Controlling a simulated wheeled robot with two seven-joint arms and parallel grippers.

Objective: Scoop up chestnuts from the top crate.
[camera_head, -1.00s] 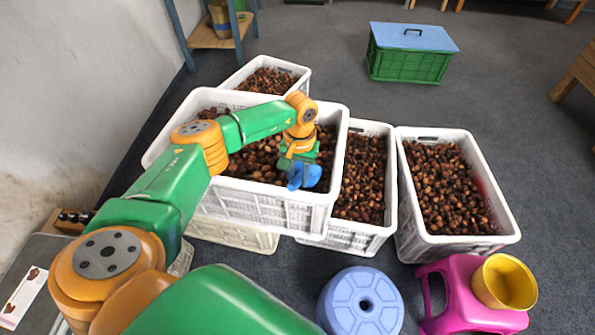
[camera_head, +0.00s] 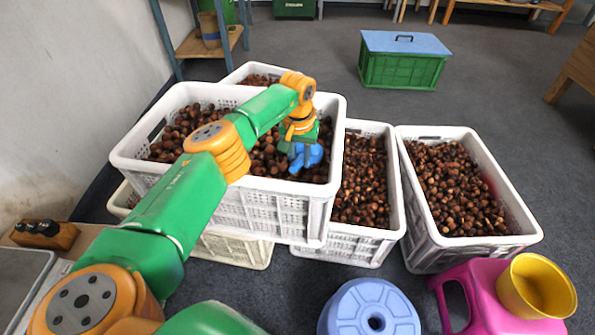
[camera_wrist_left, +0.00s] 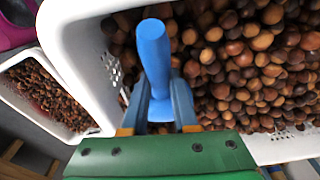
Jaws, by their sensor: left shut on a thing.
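The top crate (camera_head: 228,184) is white, full of brown chestnuts (camera_head: 188,125), and stands raised on other crates. My left gripper (camera_head: 304,150) is over the right part of this crate, close above the chestnuts. It is shut on a blue scoop (camera_head: 309,157). In the left wrist view the scoop's blue handle (camera_wrist_left: 155,60) stands between the two fingers, and chestnuts (camera_wrist_left: 240,60) lie beyond and to the right. The scoop's bowl is mostly hidden, so I cannot tell if it holds chestnuts. My right gripper is not in view.
White crates of chestnuts stand beside the top crate, one close right (camera_head: 375,245) and one farther right (camera_head: 460,245). A blue stool (camera_head: 345,310), a pink stool (camera_head: 465,290) with a yellow bucket (camera_head: 540,287), and a green lidded crate (camera_head: 400,70) stand on the floor.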

